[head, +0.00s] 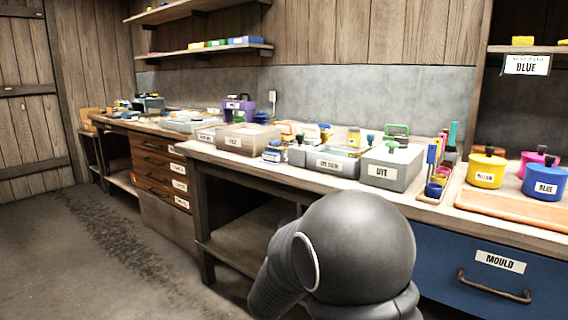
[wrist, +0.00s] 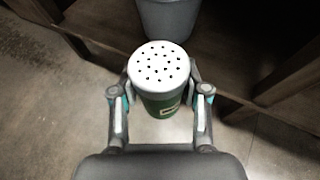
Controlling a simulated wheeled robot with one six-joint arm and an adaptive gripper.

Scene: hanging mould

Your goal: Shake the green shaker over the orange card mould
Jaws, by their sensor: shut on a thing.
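In the wrist view my gripper (wrist: 160,104) is shut on the green shaker (wrist: 159,106), with one finger on each side of its body. The shaker has a white top with several dark holes, and a pale label shows on its green side. The shaker is held off the floor, in front of a low wooden shelf. In the head view a dark rounded part of my arm fills the lower middle, and neither my gripper nor the shaker shows there.
A grey bucket (wrist: 168,18) stands just beyond the shaker in the wrist view. In the head view a long workbench holds a grey DYE box (head: 391,168), a yellow pot (head: 486,171), a blue pot (head: 544,182) and an orange tray (head: 512,208). A blue MOULD drawer (head: 470,285) is closed. Floor at left is clear.

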